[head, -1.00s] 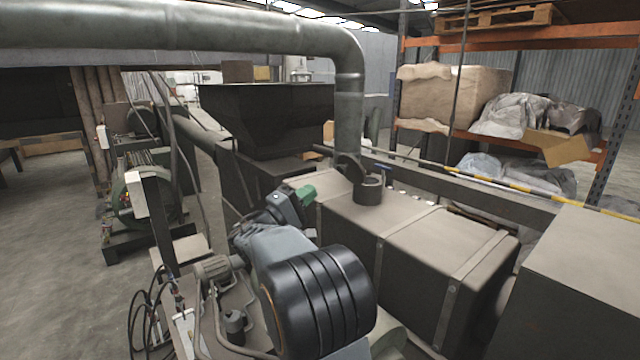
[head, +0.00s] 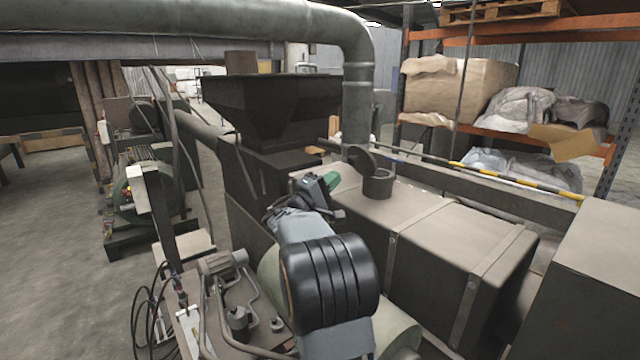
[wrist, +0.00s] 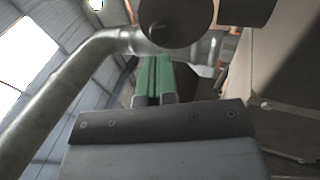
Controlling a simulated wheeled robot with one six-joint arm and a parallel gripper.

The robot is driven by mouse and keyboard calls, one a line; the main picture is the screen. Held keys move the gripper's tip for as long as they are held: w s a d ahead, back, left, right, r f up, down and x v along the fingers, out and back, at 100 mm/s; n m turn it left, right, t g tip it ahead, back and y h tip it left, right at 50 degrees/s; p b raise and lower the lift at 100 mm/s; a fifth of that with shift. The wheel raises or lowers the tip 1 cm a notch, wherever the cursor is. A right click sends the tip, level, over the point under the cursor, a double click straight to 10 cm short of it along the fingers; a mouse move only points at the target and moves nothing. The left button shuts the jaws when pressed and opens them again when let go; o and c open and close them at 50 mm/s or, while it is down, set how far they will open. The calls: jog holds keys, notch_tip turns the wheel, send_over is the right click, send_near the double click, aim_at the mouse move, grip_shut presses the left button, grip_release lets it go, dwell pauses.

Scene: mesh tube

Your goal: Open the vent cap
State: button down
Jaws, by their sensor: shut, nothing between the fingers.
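The vent is a short dark round stub (head: 377,184) on top of the long grey-brown box duct. Its dark disc cap (head: 361,158) stands tilted up at the stub's left rim, and the stub's top looks uncovered. My gripper (head: 332,179), with green fingers, is shut and empty, just left of the stub and below the cap. In the wrist view, the green fingers (wrist: 154,78) are together. The round cap (wrist: 175,22) shows just beyond their tips, with the stub (wrist: 246,10) to its right. I cannot tell whether the fingers touch the cap.
A thick grey pipe (head: 357,95) comes down behind the vent. A dark hopper (head: 265,112) stands to the left. The box duct (head: 420,222) extends right and forward, with a yellow-black bar (head: 515,180) behind it. Shelving with wrapped goods is at the back right.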

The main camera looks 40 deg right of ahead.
aim_at(352, 163)
jog(key=shift+p+x, duration=1.05)
jog(key=shift+x, duration=1.55)
jog(key=shift+s, duration=0.1)
